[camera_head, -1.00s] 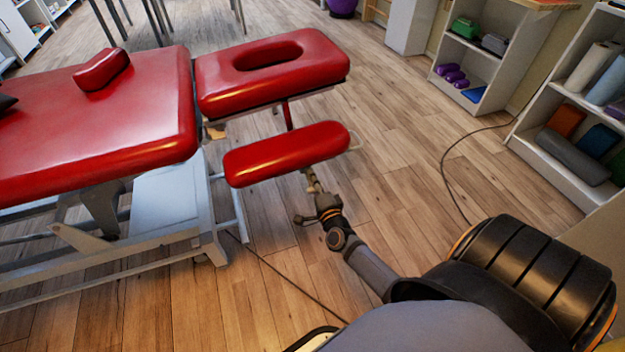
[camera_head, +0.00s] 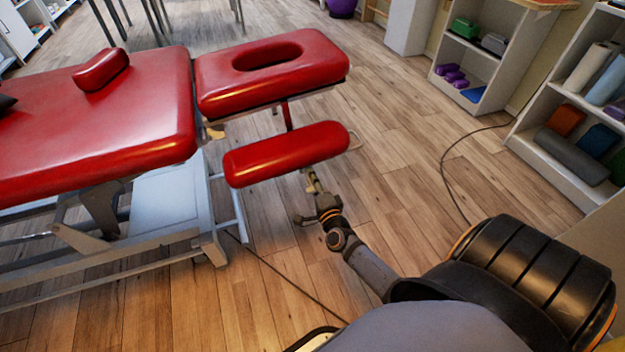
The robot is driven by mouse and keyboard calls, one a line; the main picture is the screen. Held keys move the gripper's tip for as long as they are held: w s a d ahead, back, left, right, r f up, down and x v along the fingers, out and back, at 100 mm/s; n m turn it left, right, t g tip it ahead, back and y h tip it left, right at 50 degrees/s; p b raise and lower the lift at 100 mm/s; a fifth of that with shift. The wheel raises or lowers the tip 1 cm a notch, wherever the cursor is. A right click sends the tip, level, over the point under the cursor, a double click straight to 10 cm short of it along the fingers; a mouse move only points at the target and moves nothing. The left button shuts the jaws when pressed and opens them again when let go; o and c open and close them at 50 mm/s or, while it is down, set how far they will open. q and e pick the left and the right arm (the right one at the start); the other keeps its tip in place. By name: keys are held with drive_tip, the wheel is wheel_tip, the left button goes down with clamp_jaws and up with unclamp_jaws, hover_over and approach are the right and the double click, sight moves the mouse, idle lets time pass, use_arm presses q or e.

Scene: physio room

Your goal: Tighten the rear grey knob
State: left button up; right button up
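The red treatment table (camera_head: 100,130) stands at the left, with a headrest section (camera_head: 272,70) that has an oval hole. A red armrest pad (camera_head: 286,153) sits at the near end. My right gripper (camera_head: 313,184) reaches up from the lower right to just below the near edge of this pad. Its fingertips are small here and lie against pale parts under the pad. I cannot tell whether they are closed on something. No grey knob can be made out; it may be hidden by the pad or the gripper. My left gripper is not in view.
The table's metal frame (camera_head: 150,262) is at the lower left. A cable (camera_head: 290,280) lies on the wooden floor. White shelves (camera_head: 560,130) with rolls and blocks stand at the right. The floor between the armrest and the shelves is mostly clear.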

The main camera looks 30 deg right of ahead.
drive_tip(key=v, duration=0.8)
